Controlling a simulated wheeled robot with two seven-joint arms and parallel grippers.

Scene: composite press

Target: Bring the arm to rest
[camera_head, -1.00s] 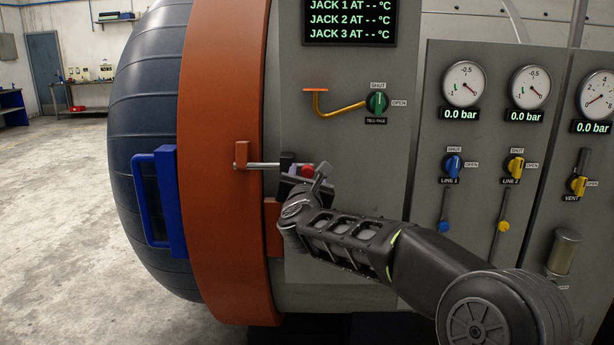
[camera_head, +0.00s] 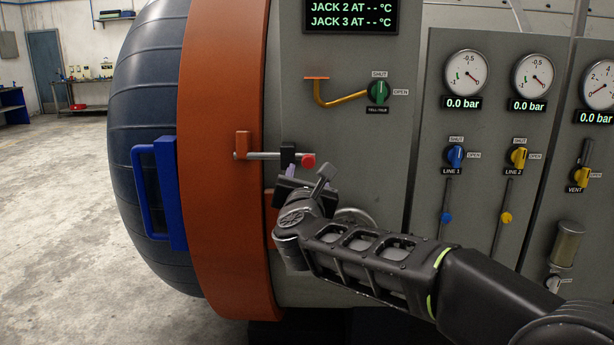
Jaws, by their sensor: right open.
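My right arm reaches in from the lower right. Its gripper (camera_head: 306,182) is open and empty, in front of the grey panel (camera_head: 340,130). It sits just below a metal bolt (camera_head: 266,155) with a red knob (camera_head: 308,161) at its right end. The bolt runs through an orange bracket (camera_head: 242,145) on the orange ring. A gap shows between the gripper and the knob. My left gripper does not show.
The orange ring (camera_head: 215,90) and dark vessel (camera_head: 140,100) with a blue handle (camera_head: 160,195) stand at left. Valves such as the green knob (camera_head: 378,91) and gauges (camera_head: 466,72) are on the panels. Open floor (camera_head: 60,220) lies at far left.

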